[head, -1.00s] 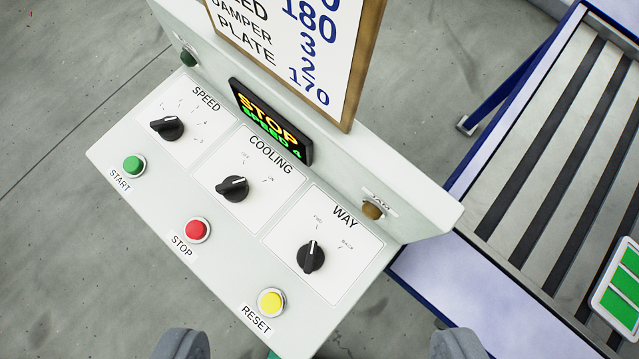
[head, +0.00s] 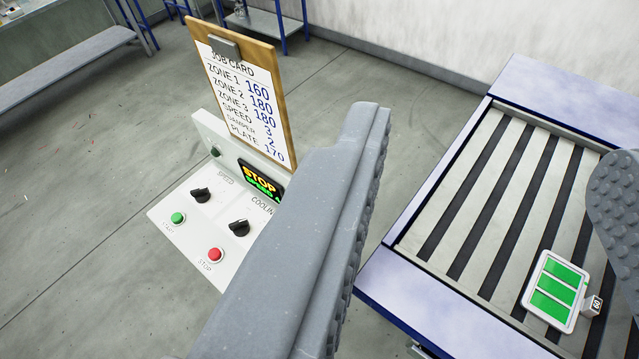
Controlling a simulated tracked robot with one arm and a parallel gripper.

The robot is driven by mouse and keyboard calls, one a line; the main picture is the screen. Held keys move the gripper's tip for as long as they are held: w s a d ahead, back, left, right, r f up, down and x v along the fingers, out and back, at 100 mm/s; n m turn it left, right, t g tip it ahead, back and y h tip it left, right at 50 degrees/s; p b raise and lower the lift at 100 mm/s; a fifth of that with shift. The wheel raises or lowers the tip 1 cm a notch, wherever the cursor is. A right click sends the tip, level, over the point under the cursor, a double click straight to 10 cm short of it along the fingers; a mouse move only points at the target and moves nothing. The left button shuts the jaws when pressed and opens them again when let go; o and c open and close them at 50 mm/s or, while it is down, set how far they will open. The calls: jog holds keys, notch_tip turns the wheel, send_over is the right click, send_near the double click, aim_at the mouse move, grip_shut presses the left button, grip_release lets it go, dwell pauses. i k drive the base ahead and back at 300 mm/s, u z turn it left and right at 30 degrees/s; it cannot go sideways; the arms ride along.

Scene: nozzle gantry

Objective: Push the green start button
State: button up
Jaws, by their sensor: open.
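The green start button (head: 178,218) sits at the left front of a pale control panel (head: 160,212), above a blurred START label. My gripper (head: 490,140) is open and empty, with one large grey finger across the middle of the view and the other at the right edge. Both fingers are right of the button, and nothing touches it in the picture. The left finger hides the right part of the panel, including the yellow reset button and the WAY knob. The display (head: 262,182) reads STOP in orange, with green text below.
The red stop button (head: 216,254) and two black knobs, speed (head: 201,195) and cooling (head: 239,228), are near the green button. A job card (head: 243,95) stands behind the panel. A slatted conveyor (head: 480,190) with a green-screened device (head: 556,290) is at right. Floor at left is open.

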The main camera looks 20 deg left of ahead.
aim_at(176, 218)
jog(key=u, duration=0.55)
jog(key=k, duration=0.55)
jog(key=u, duration=0.2)
jog(key=i, duration=0.45)
jog(key=u, duration=0.4)
